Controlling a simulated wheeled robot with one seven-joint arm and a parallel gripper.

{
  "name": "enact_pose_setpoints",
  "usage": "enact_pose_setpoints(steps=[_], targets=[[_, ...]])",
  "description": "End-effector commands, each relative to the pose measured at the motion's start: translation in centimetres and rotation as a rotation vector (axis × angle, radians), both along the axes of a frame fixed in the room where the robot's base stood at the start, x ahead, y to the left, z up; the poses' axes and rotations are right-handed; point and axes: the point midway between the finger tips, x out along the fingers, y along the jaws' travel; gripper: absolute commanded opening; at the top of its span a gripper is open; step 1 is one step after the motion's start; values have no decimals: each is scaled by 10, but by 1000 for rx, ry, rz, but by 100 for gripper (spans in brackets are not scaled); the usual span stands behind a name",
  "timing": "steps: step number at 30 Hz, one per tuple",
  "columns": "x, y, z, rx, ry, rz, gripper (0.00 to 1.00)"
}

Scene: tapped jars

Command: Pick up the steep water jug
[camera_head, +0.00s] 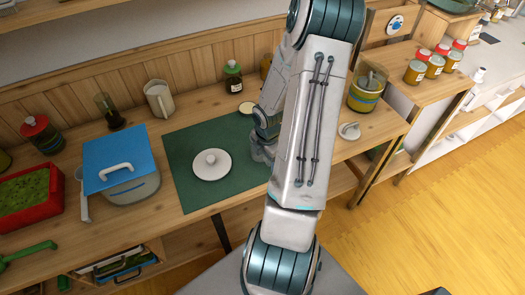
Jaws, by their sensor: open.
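A cream jug (159,99) with a handle stands upright at the back of the wooden counter, behind the green mat; it is the one jug-shaped thing I can make out, and I see no label on it. My gripper (262,150) is low over the right part of the green mat, partly hidden behind my own arm. It is open and apart from the jug, which stands well to its left and farther back. I cannot make out its fingertips clearly, or whether anything stands between them.
A white lid (211,164) lies on the green mat (190,190). Left of it are a pot with a blue board (115,155), a red box of greens (28,197) and a red-capped jar (41,134). A dark glass (108,110) stands close left of the jug. A green-capped bottle (233,78) stands right.

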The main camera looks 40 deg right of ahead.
Motion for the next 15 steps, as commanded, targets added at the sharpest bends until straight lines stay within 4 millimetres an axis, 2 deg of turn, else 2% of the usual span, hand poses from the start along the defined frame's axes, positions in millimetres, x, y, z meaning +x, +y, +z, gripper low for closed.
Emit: enact_pose_setpoints(steps=[4, 11, 12, 15], targets=[[0, 0, 1, 0, 0, 0, 70], [0, 0, 1, 0, 0, 0, 6], [0, 0, 1, 0, 0, 0, 0], [0, 0, 1, -1, -1, 0, 0]])
